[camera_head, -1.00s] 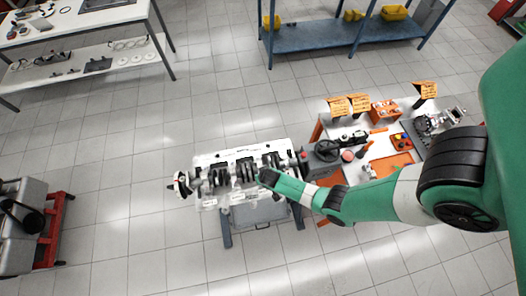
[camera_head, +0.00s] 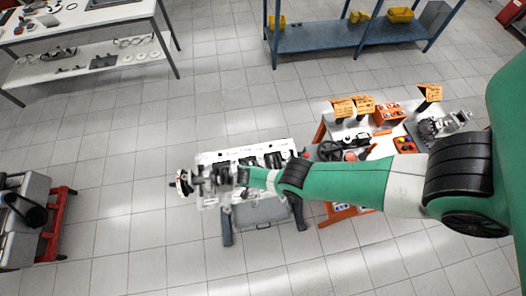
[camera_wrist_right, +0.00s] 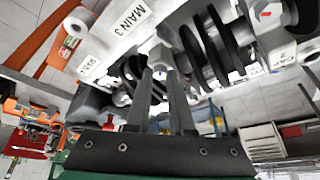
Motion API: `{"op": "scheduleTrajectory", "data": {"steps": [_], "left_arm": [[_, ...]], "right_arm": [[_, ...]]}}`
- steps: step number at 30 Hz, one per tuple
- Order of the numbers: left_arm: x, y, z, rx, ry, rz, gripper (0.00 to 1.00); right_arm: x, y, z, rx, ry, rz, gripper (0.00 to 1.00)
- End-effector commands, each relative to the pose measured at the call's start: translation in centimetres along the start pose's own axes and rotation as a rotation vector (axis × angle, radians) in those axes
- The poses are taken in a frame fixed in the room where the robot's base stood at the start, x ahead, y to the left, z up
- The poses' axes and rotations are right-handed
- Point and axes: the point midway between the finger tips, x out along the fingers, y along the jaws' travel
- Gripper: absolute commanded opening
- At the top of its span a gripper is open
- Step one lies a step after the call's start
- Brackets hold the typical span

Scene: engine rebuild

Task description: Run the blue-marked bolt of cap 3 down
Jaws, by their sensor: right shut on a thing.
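The engine block (camera_head: 206,196) stands upside-down on its stand in the head view, crankshaft and caps on top. My right gripper (camera_wrist_right: 160,58) reaches over it from the right. In the right wrist view its two fingers are closed around the head of the blue-marked bolt (camera_wrist_right: 159,73), and a small blue mark shows between them. In the head view my forearm and wrist cover part of the block and the bolt. My left gripper is in neither view.
Another bolt with a red mark (camera_wrist_right: 265,13) is at the upper right of the wrist view. Dark crank webs (camera_wrist_right: 208,45) stand close beside the fingers. An orange-framed bench (camera_head: 400,145) with parts lies right of the block, under my arm. Floor left of the block is clear.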

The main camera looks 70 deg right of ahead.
Motion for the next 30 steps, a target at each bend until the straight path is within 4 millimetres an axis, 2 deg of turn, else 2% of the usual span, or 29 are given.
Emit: {"op": "scheduleTrajectory", "data": {"steps": [12, 29, 30], "left_arm": [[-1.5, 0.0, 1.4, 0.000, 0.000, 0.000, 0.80], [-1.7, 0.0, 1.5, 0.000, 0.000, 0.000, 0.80], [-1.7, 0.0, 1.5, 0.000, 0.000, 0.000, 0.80]], "right_arm": [[0.0, -0.3, -0.1, 0.204, 0.004, 0.084, 0.00], [-0.1, -0.2, -0.2, 0.236, 0.006, 0.099, 0.00], [-0.1, -0.2, -0.2, 0.236, 0.006, 0.099, 0.24]]}}
